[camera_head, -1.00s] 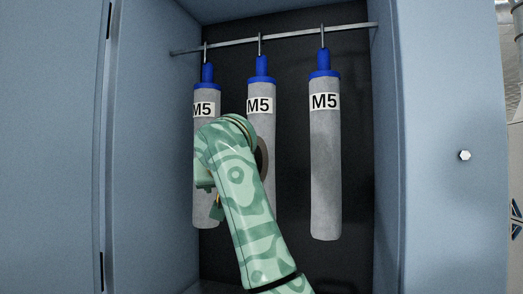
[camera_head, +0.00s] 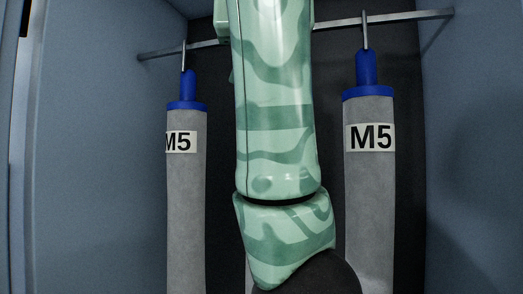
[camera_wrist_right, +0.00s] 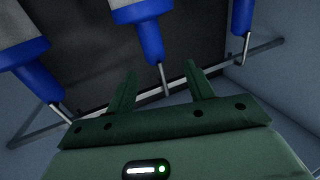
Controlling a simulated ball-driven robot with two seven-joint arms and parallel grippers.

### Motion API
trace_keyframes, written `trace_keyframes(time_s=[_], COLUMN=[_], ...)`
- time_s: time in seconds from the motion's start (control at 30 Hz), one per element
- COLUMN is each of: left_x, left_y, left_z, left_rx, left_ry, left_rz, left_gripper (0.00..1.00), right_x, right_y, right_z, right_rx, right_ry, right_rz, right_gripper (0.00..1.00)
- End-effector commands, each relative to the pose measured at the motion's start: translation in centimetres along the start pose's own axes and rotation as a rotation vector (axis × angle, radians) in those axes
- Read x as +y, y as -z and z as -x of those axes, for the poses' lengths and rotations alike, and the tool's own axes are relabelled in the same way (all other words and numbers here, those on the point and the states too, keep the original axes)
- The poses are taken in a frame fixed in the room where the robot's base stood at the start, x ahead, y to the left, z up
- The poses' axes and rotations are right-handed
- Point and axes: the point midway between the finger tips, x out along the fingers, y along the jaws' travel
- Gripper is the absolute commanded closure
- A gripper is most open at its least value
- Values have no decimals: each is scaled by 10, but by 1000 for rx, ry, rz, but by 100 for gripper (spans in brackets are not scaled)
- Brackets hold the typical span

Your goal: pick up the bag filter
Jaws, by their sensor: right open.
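Grey bag filters with blue tops and M5 labels hang from a rail (camera_head: 410,17). The left filter (camera_head: 186,215) and right filter (camera_head: 369,200) show in the head view; my right arm hides nearly all of the middle one. In the right wrist view, my right gripper (camera_wrist_right: 160,68) is open and empty. The middle filter's blue top (camera_wrist_right: 145,32) is beyond the fingertips, and its hook appears between the two fingers. Whether the fingers touch the hook cannot be told. My left gripper is not in view.
The filters hang inside a blue-grey cabinet (camera_head: 100,150) with a dark back. Its side walls stand close on both sides. In the right wrist view, blue tops of neighbouring filters (camera_wrist_right: 38,80) (camera_wrist_right: 241,22) flank the middle one.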

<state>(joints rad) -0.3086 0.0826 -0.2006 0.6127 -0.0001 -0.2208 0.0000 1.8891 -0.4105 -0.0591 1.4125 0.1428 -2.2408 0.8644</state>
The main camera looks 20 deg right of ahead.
Motion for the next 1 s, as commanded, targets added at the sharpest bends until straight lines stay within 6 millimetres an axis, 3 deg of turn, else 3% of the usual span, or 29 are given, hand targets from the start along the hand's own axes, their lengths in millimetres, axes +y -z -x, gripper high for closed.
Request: trace_keyframes(time_s=[0.1, 0.37, 0.6, 0.9, 1.0], left_x=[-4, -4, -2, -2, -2], left_y=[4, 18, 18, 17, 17], left_z=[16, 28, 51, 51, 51], left_rx=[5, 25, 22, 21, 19], left_ry=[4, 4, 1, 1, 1], left_rz=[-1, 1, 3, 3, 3], left_gripper=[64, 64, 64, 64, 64], right_x=[0, 1, 4, 3, 3], right_y=[3, 1, 0, -4, -4], right_z=[-24, -49, -86, -93, -92], right_rx=[-3, -3, 0, 2, 2], right_ry=[0, -1, -4, -1, -1], right_rz=[0, 1, 4, 3, 3], right_gripper=[47, 47, 47, 47, 75])
